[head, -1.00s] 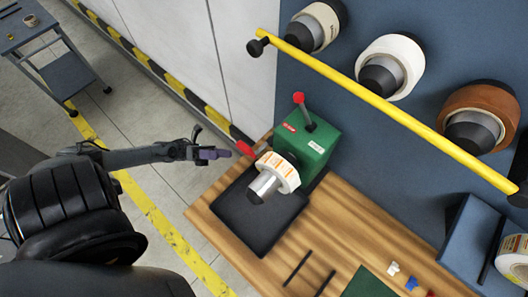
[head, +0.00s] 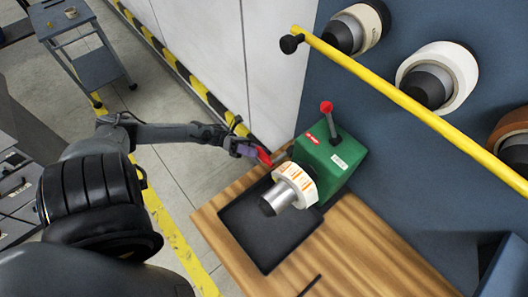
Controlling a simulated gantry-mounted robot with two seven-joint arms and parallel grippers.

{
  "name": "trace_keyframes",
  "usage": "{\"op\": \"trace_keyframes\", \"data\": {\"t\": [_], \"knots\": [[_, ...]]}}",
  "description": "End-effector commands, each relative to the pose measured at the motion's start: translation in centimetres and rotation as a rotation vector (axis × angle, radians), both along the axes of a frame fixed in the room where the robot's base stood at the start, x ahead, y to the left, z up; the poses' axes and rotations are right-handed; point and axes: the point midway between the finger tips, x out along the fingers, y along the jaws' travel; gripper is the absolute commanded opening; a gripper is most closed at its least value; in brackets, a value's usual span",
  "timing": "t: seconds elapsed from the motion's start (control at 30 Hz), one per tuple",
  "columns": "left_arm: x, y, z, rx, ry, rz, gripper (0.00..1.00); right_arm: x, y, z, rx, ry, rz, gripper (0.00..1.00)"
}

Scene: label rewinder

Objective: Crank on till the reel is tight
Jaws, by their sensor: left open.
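The green label rewinder (head: 333,160) stands on the wooden bench, with a red-knobbed lever (head: 327,108) on top. The label reel (head: 298,183), white with orange print, sits on its grey spindle (head: 277,199) over a black tray (head: 259,234). The red crank handle (head: 264,157) is on the rewinder's left side. My left gripper (head: 257,153) is right at the crank handle, its purple fingers open and overlapping it in the view; I cannot tell whether they touch. How tight the reel is wound cannot be seen. My right gripper is not in view.
A yellow bar (head: 410,106) runs in front of large rolls (head: 437,77) on the blue wall panel. The wooden bench top (head: 372,255) is mostly bare right of the tray. A grey cart (head: 75,22) stands far off at upper left.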

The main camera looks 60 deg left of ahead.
Motion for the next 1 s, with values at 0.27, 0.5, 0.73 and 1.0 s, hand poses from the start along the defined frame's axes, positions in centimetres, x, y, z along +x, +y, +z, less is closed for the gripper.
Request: {"op": "trace_keyframes", "data": {"t": [0.27,0.5,0.73,1.0], "knots": [[1.4,-2.5,0.9,0.0,0.001,0.0,0.57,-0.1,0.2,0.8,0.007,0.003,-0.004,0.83],[1.7,-2.9,0.9,0.0,0.001,0.0,0.57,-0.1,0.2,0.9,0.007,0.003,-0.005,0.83],[1.7,-2.9,0.9,0.0,0.001,0.0,0.48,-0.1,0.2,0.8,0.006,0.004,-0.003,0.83],[1.7,-2.9,0.9,0.001,0.002,0.0,0.07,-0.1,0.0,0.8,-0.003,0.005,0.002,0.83]]}}
